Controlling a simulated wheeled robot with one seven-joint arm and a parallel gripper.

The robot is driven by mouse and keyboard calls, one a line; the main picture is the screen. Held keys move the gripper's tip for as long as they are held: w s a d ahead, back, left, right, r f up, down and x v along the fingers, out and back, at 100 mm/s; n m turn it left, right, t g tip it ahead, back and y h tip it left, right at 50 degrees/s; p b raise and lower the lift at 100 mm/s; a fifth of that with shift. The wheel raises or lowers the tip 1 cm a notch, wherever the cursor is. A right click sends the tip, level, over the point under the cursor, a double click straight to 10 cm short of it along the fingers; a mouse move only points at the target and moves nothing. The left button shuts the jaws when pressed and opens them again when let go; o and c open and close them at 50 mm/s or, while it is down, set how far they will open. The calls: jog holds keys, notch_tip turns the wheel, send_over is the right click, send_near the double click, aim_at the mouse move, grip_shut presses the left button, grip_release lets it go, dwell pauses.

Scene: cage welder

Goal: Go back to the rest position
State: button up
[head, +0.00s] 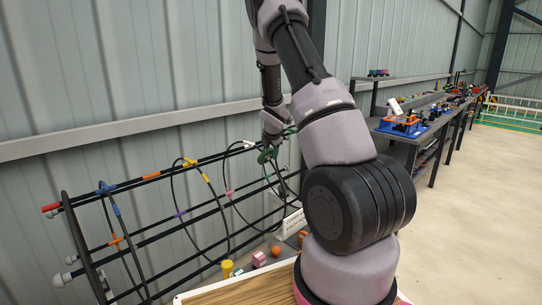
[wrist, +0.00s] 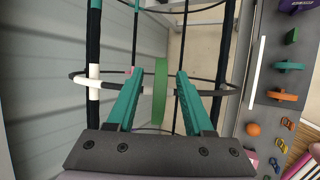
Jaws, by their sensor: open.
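My gripper (wrist: 160,82) is open, with its two teal fingers apart in the wrist view. In the head view my gripper (head: 268,152) is at the right part of the cage (head: 150,179), partly behind my own arm. A dark ring of the cage (wrist: 232,91) with a white section runs across behind the fingers. A green band (wrist: 161,92) shows between the fingers; I cannot tell whether it touches them. No object is visibly clamped.
Dark rods (wrist: 93,50) run close on both sides of the gripper. A grey board (wrist: 285,70) with small coloured parts lies to the right. In the head view, a wooden table (head: 240,292) is in front, a corrugated wall (head: 150,60) behind, and shelves with a blue tray (head: 400,128) at right.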

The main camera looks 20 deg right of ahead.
jog(key=s+a+r+m, duration=0.3)
jog(key=s+r+m, duration=0.3)
jog(key=s+r, duration=0.4)
jog(key=s+a+r+m, duration=0.4)
jog(key=s+r+m, duration=0.3)
jog(key=r, duration=0.6)
jog(key=s+a+r+m+y, duration=0.2)
jog(key=s+a+m, duration=0.4)
jog(key=s, duration=0.5)
jog(key=s+a+r+m+y, duration=0.2)
jog(key=s+a+r+m, duration=0.3)
jog(key=s, duration=0.6)
jog(key=shift+s+a+r+m+y, duration=0.2)
jog(key=shift+a+m+y, duration=0.1)
jog(key=shift+a+m, duration=0.15)
jog(key=shift+d, duration=0.1)
